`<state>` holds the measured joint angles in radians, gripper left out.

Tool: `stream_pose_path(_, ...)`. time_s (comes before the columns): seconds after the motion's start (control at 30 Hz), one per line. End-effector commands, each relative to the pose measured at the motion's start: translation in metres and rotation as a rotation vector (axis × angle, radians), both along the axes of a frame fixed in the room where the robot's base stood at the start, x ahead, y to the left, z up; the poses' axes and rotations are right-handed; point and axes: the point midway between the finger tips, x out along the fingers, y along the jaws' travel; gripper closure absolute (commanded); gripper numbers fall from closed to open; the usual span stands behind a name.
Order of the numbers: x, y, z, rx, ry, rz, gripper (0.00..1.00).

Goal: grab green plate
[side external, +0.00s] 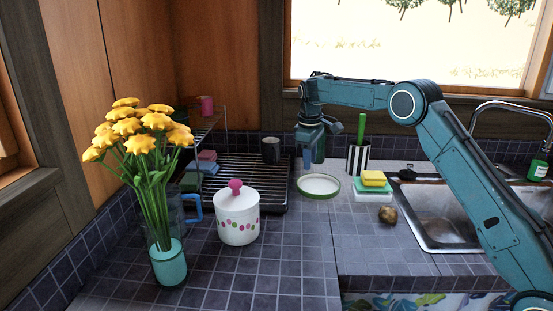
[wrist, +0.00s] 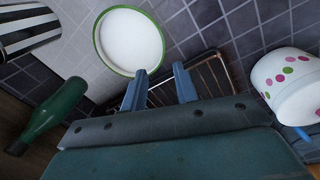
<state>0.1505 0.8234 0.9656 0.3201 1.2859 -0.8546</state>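The green plate (side external: 319,186) is white with a green rim and lies flat on the tiled counter, at the right edge of the black drying rack. It also shows at the top of the wrist view (wrist: 130,42). My gripper (side external: 306,165) points down above the counter, behind and slightly left of the plate in the side view. In the wrist view its two blue fingers (wrist: 160,85) are apart with nothing between them. The left fingertip is close to the plate's lower edge in the picture. I cannot tell whether it touches.
A striped cup (side external: 358,160), a green bottle (side external: 319,149) and sponges (side external: 374,181) stand near the plate. A dotted white jar (side external: 238,219), a drying rack (side external: 268,180) and a flower vase (side external: 168,262) are to the left. A potato-like item (side external: 388,214) lies by the sink (side external: 447,215).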

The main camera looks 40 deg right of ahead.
Motion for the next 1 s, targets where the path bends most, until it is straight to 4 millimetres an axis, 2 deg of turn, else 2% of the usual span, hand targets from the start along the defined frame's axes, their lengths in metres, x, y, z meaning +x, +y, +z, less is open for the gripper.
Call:
stream_pose_path(0.2, 0.0, -0.003, -0.034, 0.002, 0.004, 0.0, 0.7)
stream_pose_path(0.4, 0.002, -0.005, -0.055, 0.001, 0.0, 0.0, 0.7)
stream_pose_path(0.77, 0.002, -0.006, -0.063, 0.001, 0.0, -0.001, 0.7)
stream_pose_path(1.0, 0.001, -0.007, -0.083, 0.001, 0.002, 0.0, 0.7)
